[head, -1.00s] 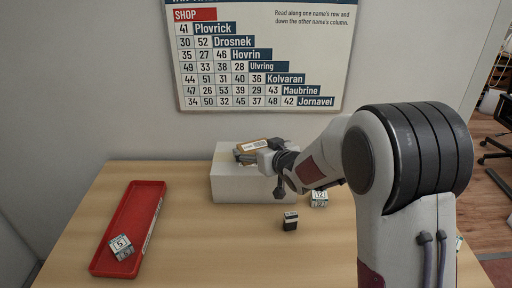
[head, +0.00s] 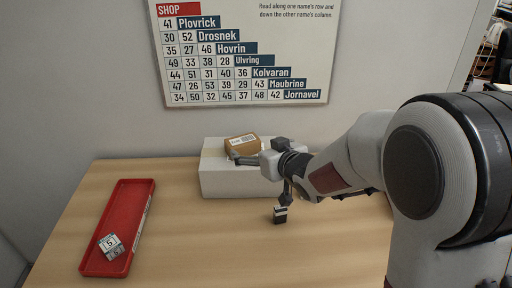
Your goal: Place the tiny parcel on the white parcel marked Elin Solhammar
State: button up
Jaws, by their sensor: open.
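The tiny parcel (head: 243,146), a small brown box with a pale label, appears to rest on top of the white parcel (head: 232,184). The white parcel is a large box at the back of the counter. No name can be read on its visible faces. My gripper (head: 256,152) is open at the right of the tiny parcel. One finger reaches past the parcel's near lower edge; I cannot tell whether it touches. The other finger is up at the right, clear of the parcel.
A red tray (head: 127,210) at the left holds a cube marked 5 (head: 111,246). A small dark block (head: 280,214) stands in front of the white parcel. A number chart (head: 245,60) hangs on the wall. The counter's front middle is clear.

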jog(key=shift+s, duration=0.1)
dwell(0.7)
jog(key=s+d+r+m+g+h, duration=0.1)
jog(key=s+d+r+m+h, duration=0.15)
jog(key=s+d, duration=0.4)
jog(key=s+d+r+m+g+h, duration=0.1)
jog(key=s+d+r+h, duration=0.2)
jog(key=s+d, duration=0.3)
jog(key=s+f+g, duration=0.3)
jog(key=s+g, duration=0.2)
jog(key=s, duration=2)
jog(key=shift+s+m, duration=0.2)
jog(key=shift+m, duration=0.25)
